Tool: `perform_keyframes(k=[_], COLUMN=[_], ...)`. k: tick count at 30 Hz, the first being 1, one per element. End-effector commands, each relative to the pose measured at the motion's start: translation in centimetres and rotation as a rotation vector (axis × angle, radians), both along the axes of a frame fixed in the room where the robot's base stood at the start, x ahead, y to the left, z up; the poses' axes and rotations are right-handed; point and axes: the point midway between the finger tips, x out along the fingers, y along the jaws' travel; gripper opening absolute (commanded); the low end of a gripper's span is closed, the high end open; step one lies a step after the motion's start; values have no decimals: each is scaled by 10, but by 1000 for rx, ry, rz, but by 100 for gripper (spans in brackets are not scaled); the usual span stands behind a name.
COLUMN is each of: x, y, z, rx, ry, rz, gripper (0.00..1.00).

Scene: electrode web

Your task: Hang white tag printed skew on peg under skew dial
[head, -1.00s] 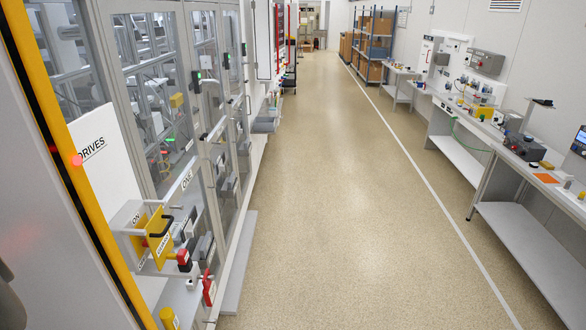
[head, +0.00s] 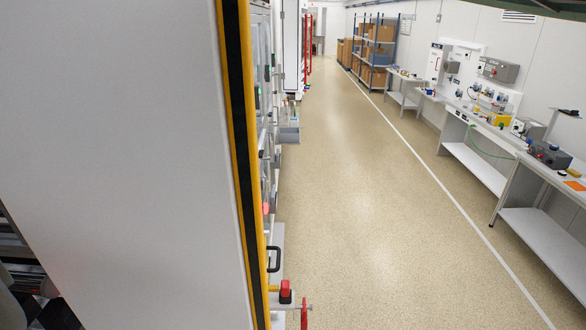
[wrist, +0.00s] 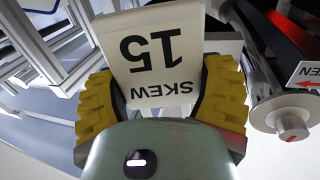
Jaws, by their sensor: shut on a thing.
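The white tag (wrist: 161,50) is in the wrist view, printed SKEW and 15, upside down in the picture. My gripper (wrist: 160,92) is shut on it, with a yellow ribbed finger on each side of its lower part. A round pale part with a red mark (wrist: 292,124) is at the right; I cannot tell whether it is the skew dial. A white label (wrist: 306,74) above it is cut off by the picture edge. I cannot make out the peg. The head view shows neither the tag nor my gripper.
In the head view, a grey panel (head: 125,150) with a yellow and black edge fills the left and hides most of the machine front. A red-topped part (head: 286,291) juts out beyond it. The aisle floor (head: 370,220) is clear. Workbenches (head: 540,235) line the right wall.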

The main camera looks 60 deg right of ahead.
Motion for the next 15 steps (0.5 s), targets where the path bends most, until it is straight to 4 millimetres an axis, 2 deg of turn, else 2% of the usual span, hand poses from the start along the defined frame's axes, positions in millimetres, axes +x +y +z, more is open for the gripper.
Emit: perform_keyframes(k=[15], x=[12], y=[9], z=[-2], rx=[-2], ry=[-6], rz=[5], gripper=[32])
